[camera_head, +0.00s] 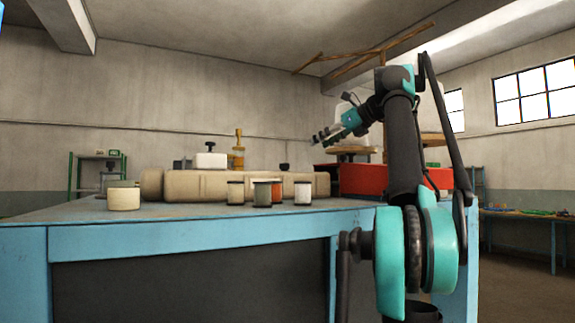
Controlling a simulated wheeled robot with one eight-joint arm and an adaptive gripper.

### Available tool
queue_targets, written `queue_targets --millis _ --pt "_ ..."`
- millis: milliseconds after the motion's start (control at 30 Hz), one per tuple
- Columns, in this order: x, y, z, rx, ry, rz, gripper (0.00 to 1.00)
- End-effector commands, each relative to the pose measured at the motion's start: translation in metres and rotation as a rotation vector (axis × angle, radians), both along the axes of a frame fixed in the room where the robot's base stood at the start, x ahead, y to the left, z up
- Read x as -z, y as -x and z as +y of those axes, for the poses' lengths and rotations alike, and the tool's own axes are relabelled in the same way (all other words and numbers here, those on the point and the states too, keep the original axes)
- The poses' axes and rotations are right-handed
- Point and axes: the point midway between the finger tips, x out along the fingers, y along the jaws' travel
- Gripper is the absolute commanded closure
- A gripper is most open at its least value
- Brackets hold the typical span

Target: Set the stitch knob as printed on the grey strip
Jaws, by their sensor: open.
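My gripper (318,138) is raised above the right part of the blue table and points left. It is small and seen side-on, open, with nothing visible in it. Below and left of it, a long beige body (215,186) lies on the table. A small dark round piece (283,167) shows at the top of this body's right part; I cannot tell whether it is the stitch knob. No grey strip or printing can be made out from here.
On the blue table (180,235) stand a cream tub (124,197) and several small jars (262,193) before the beige body. Behind are a yellow bottle (239,150) and a white-and-black item (210,157). A red box (365,180) lies right, partly behind my arm.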

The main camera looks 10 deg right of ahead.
Motion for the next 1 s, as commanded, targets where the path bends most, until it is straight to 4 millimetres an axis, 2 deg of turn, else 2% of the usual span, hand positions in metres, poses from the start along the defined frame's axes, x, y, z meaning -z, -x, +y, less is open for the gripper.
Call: queue_targets --millis 167,700,1000 --pt "0.01 -0.018 0.016 -0.005 0.003 -0.002 0.49" --pt "0.05 -0.094 0.077 -0.005 0.005 -0.003 0.49" --pt "0.063 -0.119 0.095 -0.002 0.004 -0.003 0.49"
